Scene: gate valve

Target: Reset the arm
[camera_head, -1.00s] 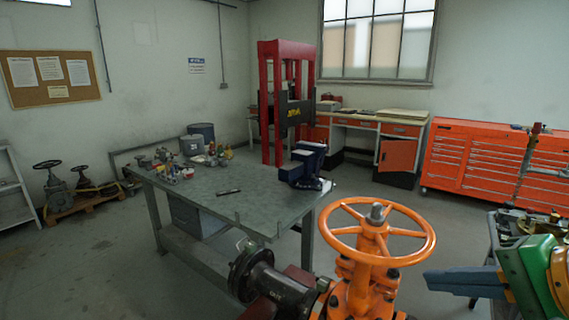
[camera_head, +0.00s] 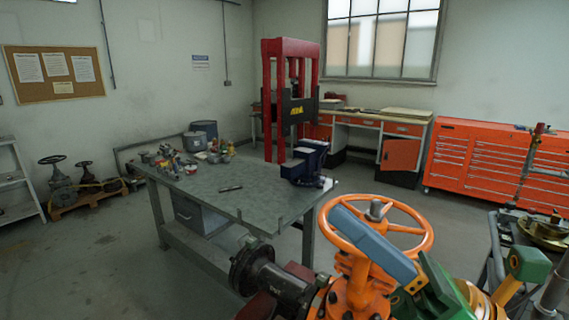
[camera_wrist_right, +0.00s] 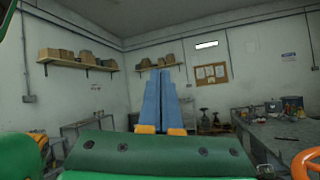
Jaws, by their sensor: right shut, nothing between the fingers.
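My right gripper (camera_head: 372,240) comes in from the lower right in the head view, with blue-grey fingers on a green body. It is shut and empty. Its fingers pass in front of the orange handwheel (camera_head: 420,222) of the gate valve and hide part of the rim and spokes; whether they touch it I cannot tell. In the right wrist view the shut fingers (camera_wrist_right: 160,100) point away, side by side, and a bit of the orange wheel (camera_wrist_right: 306,165) shows at the lower right. My left gripper is in neither view.
A grey metal table (camera_head: 225,200) stands left of the valve, with a blue vise (camera_head: 305,165) and small parts on it. A dark flanged pipe (camera_head: 262,268) joins the valve. A cart with brass parts (camera_head: 545,232) is at right.

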